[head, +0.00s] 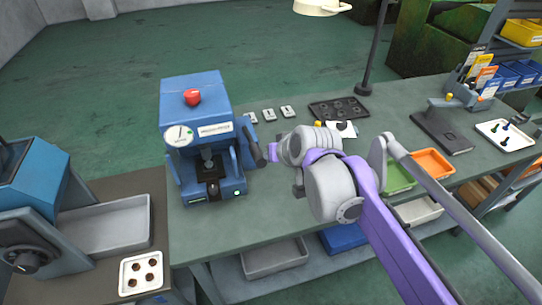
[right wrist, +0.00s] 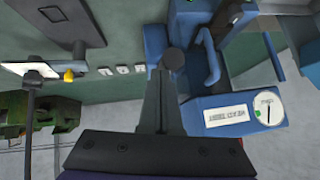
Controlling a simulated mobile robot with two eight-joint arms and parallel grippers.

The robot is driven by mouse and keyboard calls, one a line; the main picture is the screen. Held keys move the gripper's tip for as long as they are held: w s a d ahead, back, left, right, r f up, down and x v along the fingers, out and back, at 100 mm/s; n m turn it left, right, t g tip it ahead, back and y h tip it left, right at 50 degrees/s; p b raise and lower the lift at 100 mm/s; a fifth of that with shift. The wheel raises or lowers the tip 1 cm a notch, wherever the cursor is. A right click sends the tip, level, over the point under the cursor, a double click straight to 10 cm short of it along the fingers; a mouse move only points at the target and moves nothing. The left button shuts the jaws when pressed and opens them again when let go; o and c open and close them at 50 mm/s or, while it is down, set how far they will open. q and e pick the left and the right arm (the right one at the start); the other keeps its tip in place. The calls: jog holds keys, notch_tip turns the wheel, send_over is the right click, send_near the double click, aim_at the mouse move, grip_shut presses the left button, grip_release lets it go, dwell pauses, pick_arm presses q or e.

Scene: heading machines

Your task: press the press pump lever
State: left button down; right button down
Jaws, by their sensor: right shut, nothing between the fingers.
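The blue press (head: 197,95) stands on the bench left of centre in the head view, with a red button on top and a round gauge on its front. Its dark pump lever (head: 252,150) sticks out at the right side, and its rounded end (right wrist: 174,58) shows at the fingertips in the right wrist view. My right gripper (head: 272,152) is shut and empty, just right of the lever; its fingers (right wrist: 160,100) point toward it. I cannot tell whether they touch. My left gripper is not in view.
Several small white tags (head: 269,115) and a dark tray (head: 338,109) lie behind the gripper. A lamp post (head: 374,50) rises at the back. Green and orange bins (head: 432,163) stand to the right. Another blue machine (head: 30,180) and a grey tray (head: 108,228) are at the left.

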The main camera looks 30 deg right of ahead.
jog(key=v, duration=0.8)
jog(key=shift+s+f, duration=0.25)
jog(key=shift+f, duration=0.05)
jog(key=s+a+f+n+g, duration=0.1)
jog(key=s+a+f, duration=0.2)
jog(key=f, duration=0.4)
jog(key=s+a+f+n+g, duration=0.1)
jog(key=s+a+f, duration=0.2)
jog(key=f, duration=0.4)
jog(key=s+a+f+n+g, duration=0.1)
jog(key=s+a+f, duration=0.2)
jog(key=f, duration=0.4)
jog(key=shift+s+f+n, duration=0.3)
jog(key=shift+s, duration=0.25)
jog(key=shift+d+r, duration=0.1)
